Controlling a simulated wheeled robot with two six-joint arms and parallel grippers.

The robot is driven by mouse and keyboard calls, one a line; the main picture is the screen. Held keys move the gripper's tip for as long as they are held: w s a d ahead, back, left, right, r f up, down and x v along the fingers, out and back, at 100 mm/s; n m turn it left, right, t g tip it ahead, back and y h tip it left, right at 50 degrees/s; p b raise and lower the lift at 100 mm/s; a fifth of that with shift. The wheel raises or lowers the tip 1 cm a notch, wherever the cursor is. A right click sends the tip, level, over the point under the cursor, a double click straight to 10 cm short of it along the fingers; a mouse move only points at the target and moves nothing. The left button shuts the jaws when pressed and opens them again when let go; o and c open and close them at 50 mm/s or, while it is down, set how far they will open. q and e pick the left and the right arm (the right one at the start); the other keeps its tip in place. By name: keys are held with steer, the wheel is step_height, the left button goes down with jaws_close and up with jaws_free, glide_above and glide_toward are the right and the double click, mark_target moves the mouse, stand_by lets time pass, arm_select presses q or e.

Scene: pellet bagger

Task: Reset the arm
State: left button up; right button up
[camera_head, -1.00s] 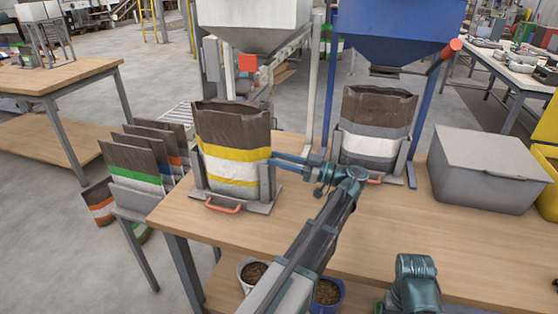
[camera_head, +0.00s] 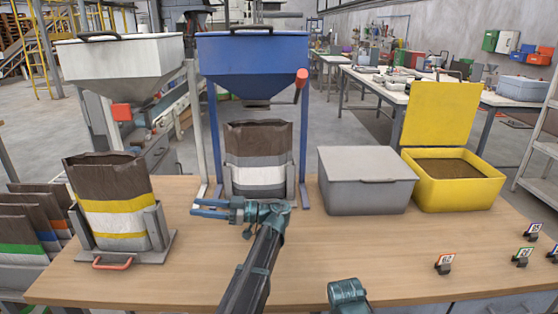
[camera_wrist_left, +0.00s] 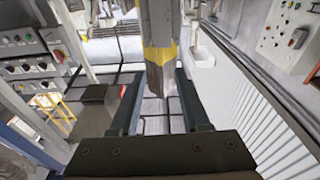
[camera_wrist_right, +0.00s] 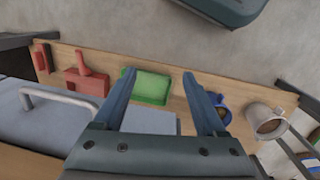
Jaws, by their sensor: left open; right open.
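My left gripper (camera_head: 194,208) is open and empty above the wooden table, fingers pointing left. A brown bag with yellow and white bands (camera_head: 112,200) stands in a grey holder (camera_head: 160,245) to its left, apart from the fingertips. In the left wrist view a yellow-banded upright shape (camera_wrist_left: 160,50), likely this bag seen edge-on, shows beyond the open fingers (camera_wrist_left: 158,82). My right gripper is outside the head view; only part of my right arm shows at the bottom. In the right wrist view it is open (camera_wrist_right: 158,78), with nothing held, above a shelf.
A grey-and-white banded bag (camera_head: 257,165) stands under the blue hopper (camera_head: 255,60). A lidded grey bin (camera_head: 366,182) and an open yellow bin (camera_head: 460,190) stand to the right. The front middle of the table (camera_head: 330,245) is clear.

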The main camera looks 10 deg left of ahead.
arm_select(q)
steer(key=s+d+f+m+t+h+p, duration=0.1)
steer(key=s+d+f+m+h+p, duration=0.1)
steer(key=s+d+m+h+p, duration=0.2)
steer(key=s+d+f+m+t+h+p, duration=0.2)
steer(key=s+d+m+h+p, duration=0.2)
steer(key=d+m, duration=0.5)
steer(key=s+d+f+m+t+h+p, duration=0.1)
steer(key=s+d+m+h+p, duration=0.4)
steer(key=d+p, duration=0.3)
steer(key=shift+s+f+m+t, duration=0.1)
steer(key=shift+f+m+t, duration=0.3)
steer(key=shift+m, duration=0.3)
steer(key=s+d+m+h+p, duration=0.3)
steer(key=s+d+m+h, duration=0.1)
steer(key=d, duration=0.5)
steer(key=shift+s+d+r+m+h, duration=0.35)
steer(key=shift+s+m, duration=0.35)
steer(key=shift+s, duration=0.2)
